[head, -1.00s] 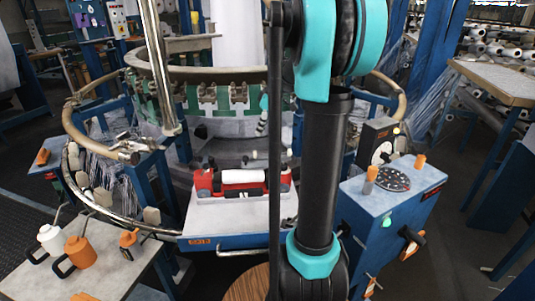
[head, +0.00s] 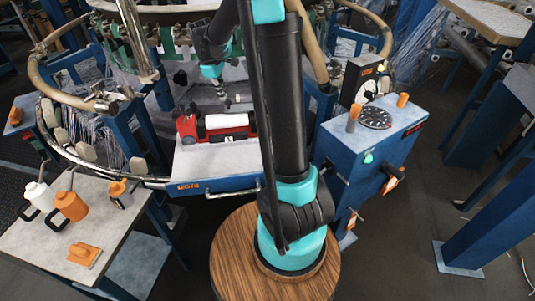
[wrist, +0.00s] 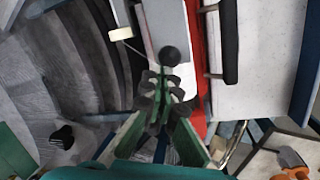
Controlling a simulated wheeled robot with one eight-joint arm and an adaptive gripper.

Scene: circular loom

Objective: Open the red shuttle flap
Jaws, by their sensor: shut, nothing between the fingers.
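The red shuttle (head: 186,127) sits on a pale ledge at the front of the loom, with a white roll (head: 226,121) along it. My gripper (head: 227,101) is just above and behind the shuttle, pointing down. In the wrist view its fingers (wrist: 160,88) are together and empty. A black round knob (wrist: 169,56) shows just beyond the fingertips; I cannot tell whether they touch it. The red body (wrist: 197,60) of the shuttle runs alongside a grey-white panel (wrist: 167,22). I cannot clearly tell which part is the flap or whether it is open.
A blue control box (head: 365,145) stands at right. A side table (head: 40,230) at left holds white and orange bottles. A round wooden top (head: 235,265) is below my arm. Dark floor is free at lower right.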

